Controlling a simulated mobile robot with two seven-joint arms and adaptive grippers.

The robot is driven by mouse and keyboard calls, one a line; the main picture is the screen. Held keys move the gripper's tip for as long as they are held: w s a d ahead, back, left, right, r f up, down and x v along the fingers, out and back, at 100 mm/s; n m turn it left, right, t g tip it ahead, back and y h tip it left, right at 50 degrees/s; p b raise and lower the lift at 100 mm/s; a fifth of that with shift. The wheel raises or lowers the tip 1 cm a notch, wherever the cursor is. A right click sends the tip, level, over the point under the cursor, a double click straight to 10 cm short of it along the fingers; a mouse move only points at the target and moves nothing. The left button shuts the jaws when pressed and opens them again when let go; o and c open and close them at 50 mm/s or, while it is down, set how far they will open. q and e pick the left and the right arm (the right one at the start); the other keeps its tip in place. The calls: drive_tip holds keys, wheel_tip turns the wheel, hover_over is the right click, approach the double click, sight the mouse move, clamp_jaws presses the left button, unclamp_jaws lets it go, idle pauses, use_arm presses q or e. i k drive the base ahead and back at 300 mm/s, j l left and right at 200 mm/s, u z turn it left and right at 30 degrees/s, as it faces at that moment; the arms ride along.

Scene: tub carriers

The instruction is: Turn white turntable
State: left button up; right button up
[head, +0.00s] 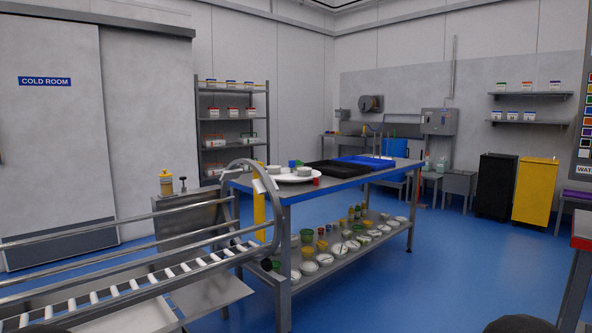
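The white turntable (289,179) is a flat white disc near the left end of the steel table (304,188). A grey-white tub (304,172) and another pale round tub (274,169) show on or beside it. A small blue and green item (294,163) is at its back, and a red item (316,181) is by its right front edge. At this distance I cannot tell which of these rest on the disc. Neither of my grippers shows in the head view.
A black tray (333,168) and a blue tray (372,161) lie right of the turntable. The table's lower shelf (350,250) holds many tubs and jars. A roller conveyor (130,284) with rails stands in front at left. Blue floor is open at right.

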sight(287, 174)
drive_tip(key=i+l+z, duration=0.3)
drive_tip(key=i+z, duration=0.3)
drive_tip(key=i, duration=0.25)
